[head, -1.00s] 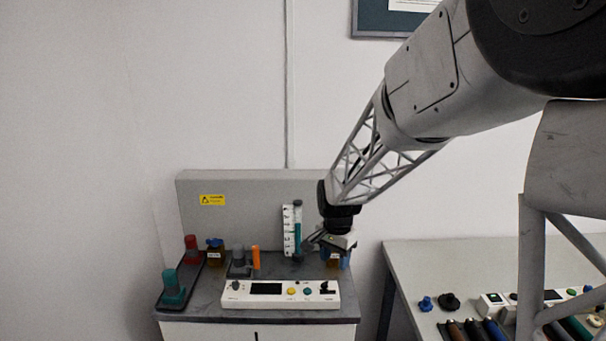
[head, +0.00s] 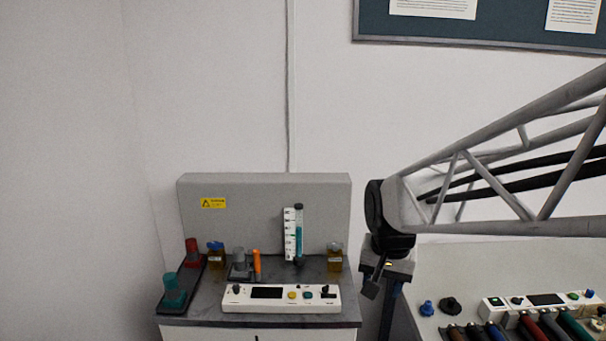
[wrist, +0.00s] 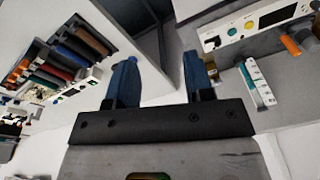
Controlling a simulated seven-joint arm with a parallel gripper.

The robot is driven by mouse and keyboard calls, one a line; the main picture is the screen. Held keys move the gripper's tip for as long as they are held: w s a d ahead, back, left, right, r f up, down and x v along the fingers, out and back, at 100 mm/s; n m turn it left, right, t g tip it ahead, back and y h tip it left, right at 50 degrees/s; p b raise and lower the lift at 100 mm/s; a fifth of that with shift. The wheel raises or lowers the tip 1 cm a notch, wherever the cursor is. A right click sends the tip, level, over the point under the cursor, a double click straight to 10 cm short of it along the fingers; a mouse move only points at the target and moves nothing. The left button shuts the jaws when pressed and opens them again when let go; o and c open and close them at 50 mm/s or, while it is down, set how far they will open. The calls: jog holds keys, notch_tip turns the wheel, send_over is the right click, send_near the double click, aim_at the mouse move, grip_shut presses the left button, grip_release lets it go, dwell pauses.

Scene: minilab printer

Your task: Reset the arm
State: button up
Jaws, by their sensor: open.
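My gripper (head: 372,288) hangs in the gap between the left bench and the right bench in the head view. In the wrist view its two blue fingers (wrist: 158,85) are spread apart with nothing between them. My arm reaches in from the right of the head view. The fingertips are small and dark in the head view.
The left bench (head: 207,311) holds a white control panel (head: 281,307), a measuring column with teal liquid (head: 298,235), amber bottles (head: 334,257), an orange stick (head: 257,265) and a dark tray (head: 190,285) with red and teal items. The right bench (head: 450,262) holds another panel (head: 494,303) and several coloured handles.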

jog(key=s+d+n+t, duration=0.1)
jog(key=s+d+n, duration=0.2)
jog(key=s, duration=1.4)
jog(key=shift+r+n, duration=0.15)
jog(key=shift+n, duration=0.15)
jog(key=shift+d, duration=0.1)
dwell(2.3)
